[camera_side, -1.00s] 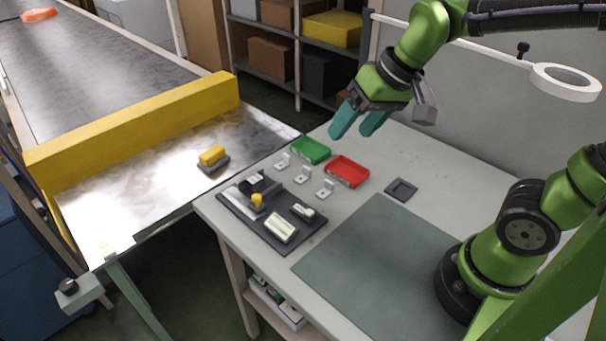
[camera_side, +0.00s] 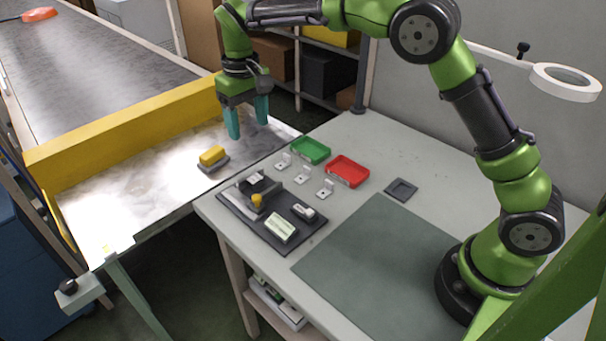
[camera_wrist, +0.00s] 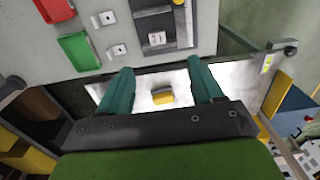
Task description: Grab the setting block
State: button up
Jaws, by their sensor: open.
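The setting block is most likely the yellow block (camera_side: 212,155) on a dark grey base, resting on the shiny metal pan at the conveyor's end. In the wrist view the yellow block (camera_wrist: 162,98) lies between and beyond my fingertips. My gripper (camera_side: 247,131) is open and empty, with teal fingers pointing down. It hangs above the pan, to the right of and behind the block in the side view, and does not touch it. In the wrist view both fingers of my gripper (camera_wrist: 160,72) are spread wide.
A long yellow barrier (camera_side: 135,125) stands behind the block across the conveyor. On the table to the right are a dark fixture plate (camera_side: 262,232), small white brackets (camera_side: 302,175), a green tray (camera_side: 310,150), a red tray (camera_side: 347,171) and a grey square holder (camera_side: 401,190).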

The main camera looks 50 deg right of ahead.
send_over(257, 180)
jog(key=f, duration=1)
jog(key=shift+s+a+f, duration=0.15)
jog(key=shift+a+f, duration=0.1)
jog(key=shift+a, duration=0.05)
jog(key=shift+w+d+f, duration=0.1)
jog(key=shift+d+f, duration=0.1)
jog(key=shift+f, duration=1.15)
jog(key=shift+w+d+f, duration=0.1)
jog(key=shift+d+f, duration=0.05)
jog(key=shift+f, duration=1.2)
jog(key=shift+c, duration=0.3)
grip_shut()
